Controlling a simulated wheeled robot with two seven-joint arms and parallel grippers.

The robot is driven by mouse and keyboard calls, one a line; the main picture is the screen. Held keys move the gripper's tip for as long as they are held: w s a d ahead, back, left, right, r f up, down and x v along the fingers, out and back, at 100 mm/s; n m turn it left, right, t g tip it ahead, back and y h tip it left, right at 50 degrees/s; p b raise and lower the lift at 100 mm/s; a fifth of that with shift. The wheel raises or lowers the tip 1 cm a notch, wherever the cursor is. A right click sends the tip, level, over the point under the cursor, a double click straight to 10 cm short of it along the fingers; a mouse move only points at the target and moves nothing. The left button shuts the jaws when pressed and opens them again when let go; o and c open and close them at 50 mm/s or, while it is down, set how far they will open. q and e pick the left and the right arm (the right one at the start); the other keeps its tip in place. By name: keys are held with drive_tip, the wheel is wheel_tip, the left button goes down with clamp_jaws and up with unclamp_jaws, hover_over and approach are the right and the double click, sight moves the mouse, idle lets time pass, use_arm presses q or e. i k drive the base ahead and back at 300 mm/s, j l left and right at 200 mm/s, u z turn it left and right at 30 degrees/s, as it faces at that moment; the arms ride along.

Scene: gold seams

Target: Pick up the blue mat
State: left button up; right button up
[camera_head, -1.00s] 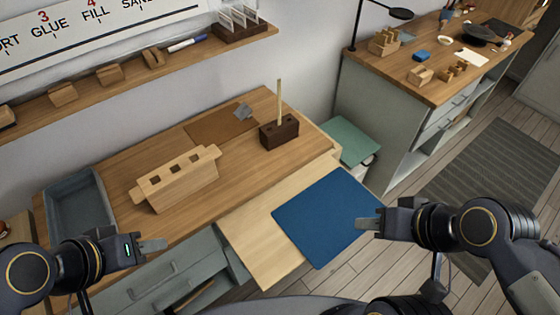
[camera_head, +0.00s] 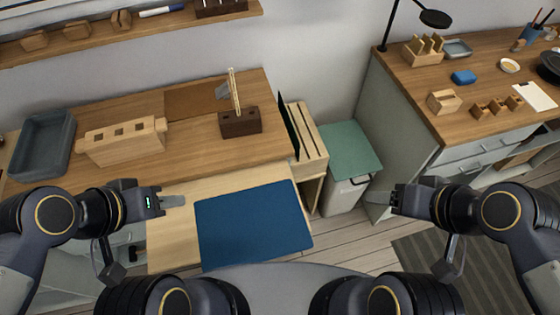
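The blue mat (camera_head: 253,224) lies flat on the pale wooden board (camera_head: 172,238) at the front of the workbench. Its near edge reaches close to my own base at the bottom of the view. My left gripper (camera_head: 173,200) is just left of the mat in the view, apart from it, with nothing seen in it. My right gripper (camera_head: 377,202) is well to the right of the mat, over the floor area, with nothing seen in it. The finger gap of each is too small and edge-on to judge.
On the workbench (camera_head: 205,150) stand a grey tray (camera_head: 40,172), a slotted wooden block (camera_head: 122,140) and a dark holder with sticks (camera_head: 240,122). A green-lidded bin (camera_head: 347,150) is right of the bench. A second counter (camera_head: 395,70) stands at the right.

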sight(267, 222)
drive_tip(key=i+l, duration=0.4)
drive_tip(key=i, duration=0.25)
drive_tip(key=k+j, duration=0.75)
drive_tip(key=k, duration=0.2)
drive_tip(key=z, duration=0.4)
drive_tip(key=j+z, duration=0.2)
drive_tip(key=z, duration=0.2)
drive_tip(key=k+j+z, duration=0.1)
drive_tip(key=z, duration=0.25)
drive_tip(key=k+j+z, duration=0.1)
drive_tip(key=j+z, duration=0.3)
drive_tip(key=k+z, duration=0.1)
drive_tip(key=z, duration=0.25)
drive_tip(key=k+j, duration=0.7)
